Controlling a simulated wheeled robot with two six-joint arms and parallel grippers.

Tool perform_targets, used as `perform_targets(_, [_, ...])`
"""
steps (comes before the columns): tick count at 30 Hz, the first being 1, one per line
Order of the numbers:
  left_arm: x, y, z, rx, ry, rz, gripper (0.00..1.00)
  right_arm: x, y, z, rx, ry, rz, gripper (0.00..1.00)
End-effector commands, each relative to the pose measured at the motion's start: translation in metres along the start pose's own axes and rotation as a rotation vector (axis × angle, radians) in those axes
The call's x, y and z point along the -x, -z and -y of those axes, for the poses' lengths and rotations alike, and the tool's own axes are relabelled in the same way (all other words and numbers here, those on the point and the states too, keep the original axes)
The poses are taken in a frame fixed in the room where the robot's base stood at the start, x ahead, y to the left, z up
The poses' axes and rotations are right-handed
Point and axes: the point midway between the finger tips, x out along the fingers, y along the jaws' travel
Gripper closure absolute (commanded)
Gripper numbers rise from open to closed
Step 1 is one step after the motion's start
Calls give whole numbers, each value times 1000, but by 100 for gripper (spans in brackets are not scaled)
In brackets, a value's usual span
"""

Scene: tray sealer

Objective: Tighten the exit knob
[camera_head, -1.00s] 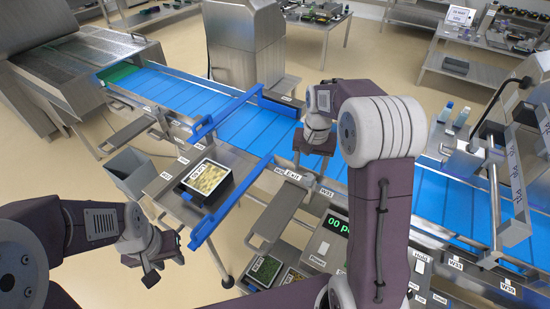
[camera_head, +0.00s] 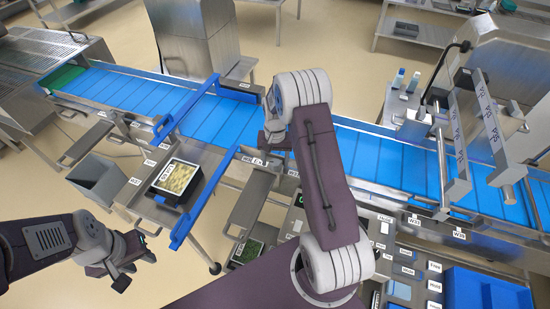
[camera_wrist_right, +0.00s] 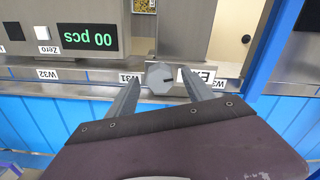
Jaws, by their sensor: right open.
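The exit knob (camera_wrist_right: 160,77) is a grey faceted knob with a dark mark on its face. It sits on the metal rail beside the W31 label in the right wrist view. The Exit label (camera_wrist_right: 205,75) is just right of it, partly covered by a finger. My right gripper (camera_wrist_right: 160,86) is open, with one finger on each side of the knob; I cannot tell whether they touch it. In the head view my right arm hides the knob. My left gripper (camera_head: 136,272) hangs at the lower left, apparently open and empty, away from the knob.
The blue conveyor belt (camera_head: 215,117) runs along the rail. Blue guide bars (camera_head: 205,195) cross near a filled black tray (camera_head: 160,192). A display reading 00 pcs (camera_wrist_right: 87,37) stands near the knob. A grey bin (camera_head: 97,180) is at the left.

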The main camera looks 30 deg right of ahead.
Motion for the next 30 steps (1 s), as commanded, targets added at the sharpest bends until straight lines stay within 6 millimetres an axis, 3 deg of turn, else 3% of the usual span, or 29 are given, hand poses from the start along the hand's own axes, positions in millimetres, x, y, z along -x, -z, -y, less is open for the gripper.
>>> perform_targets(8, [1, 0, 0, 0, 0, 0, 64, -4, 0, 0, 0, 0, -1, 40])
perform_targets(15, [1, 0, 0, 0, 0, 0, 64, -4, 0, 0, 0, 0, -1, 100])
perform_targets(23, [0, 0, 0, 0, 0, 0, 64, -4, 0, 0, -27, 1, -2, 100])
perform_targets(30, [-2, 0, 0, 0, 0, 0, 64, -4, 1, 0, -160, 1, -2, 100])
